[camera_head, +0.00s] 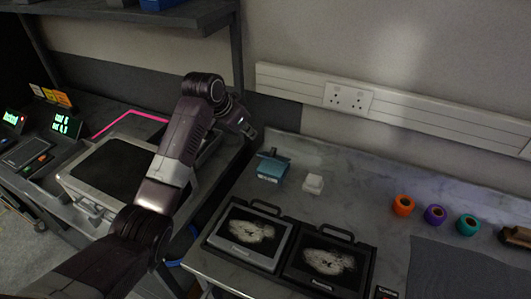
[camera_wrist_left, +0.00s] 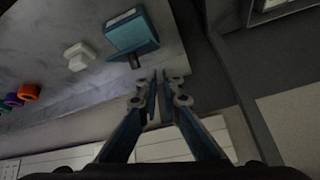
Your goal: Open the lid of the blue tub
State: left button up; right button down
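The blue tub (camera_head: 271,171) stands on the grey worktop near its left back part, with a pale label on its front. A darker top with a small upright dark handle shows at its back edge; I cannot clearly make out the lid's seam. The tub also shows in the left wrist view (camera_wrist_left: 128,32), with the dark handle on the side toward the fingers. My left gripper (camera_head: 248,132) is above and to the left of the tub, apart from it. In the left wrist view its fingers (camera_wrist_left: 158,78) are drawn together with nothing between them. My right gripper is out of view.
A white block (camera_head: 313,184) stands just right of the tub. Two black-framed screens (camera_head: 248,238) lie in front. Orange, purple and teal rolls (camera_head: 435,214) stand farther right. A wall trunking with sockets (camera_head: 348,98) runs behind. A gap separates the worktop from the left bench.

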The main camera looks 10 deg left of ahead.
pick_arm(q)
jog(key=a+m+t+y, duration=0.1)
jog(key=m, duration=0.1)
jog(key=w+a+f+m, duration=0.1)
jog(key=a+m, duration=0.1)
jog(key=a+m+t+y+b, duration=0.1)
jog(key=m, duration=0.1)
jog(key=shift+w+a+f+t+y, duration=0.15)
jog(key=shift+w+a+t+y, duration=0.1)
jog(key=shift+a+t+y, duration=0.1)
grip_shut()
jog(key=m+t+h+b, duration=0.2)
jog(key=m+t+h, duration=0.2)
jog(key=m, duration=2.2)
send_near(275, 152)
jog(key=s+f, duration=0.3)
jog(key=s, duration=0.1)
jog(key=x, duration=0.9)
jog(key=shift+w+a+f+p, duration=0.1)
jog(key=shift+w+a+p, duration=0.25)
jog(key=shift+w, duration=0.1)
